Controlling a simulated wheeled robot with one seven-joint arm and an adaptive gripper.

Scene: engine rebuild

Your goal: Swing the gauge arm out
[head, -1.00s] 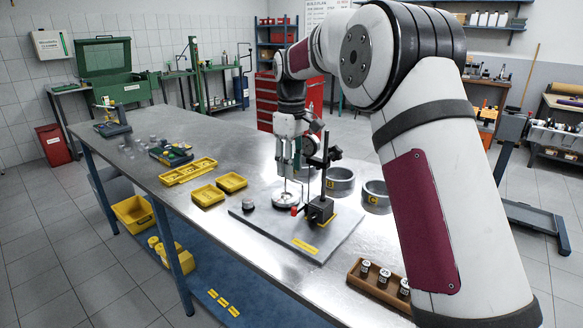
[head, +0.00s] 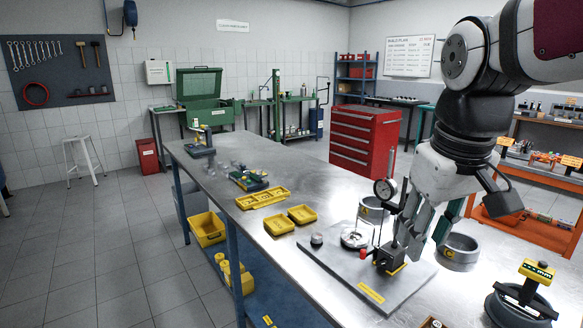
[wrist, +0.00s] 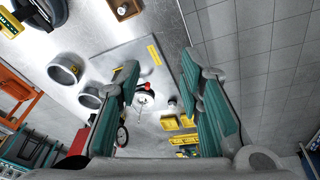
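The gauge stand has a black block base (head: 389,262) on a grey plate (head: 330,262). Its round dial (head: 385,188) sits high on the post, and also shows beside the left finger in the wrist view (wrist: 122,136). A round metal fixture (head: 355,238) and a red knob (head: 363,253) are left of the base. My gripper (head: 420,245) is low, just right of the gauge post in the head view; I cannot tell whether they touch. In the wrist view my gripper (wrist: 160,68) has its fingers wide apart, with nothing held. The left finger hides part of the gauge.
A black round tool with a yellow label (head: 537,271) is at the right.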

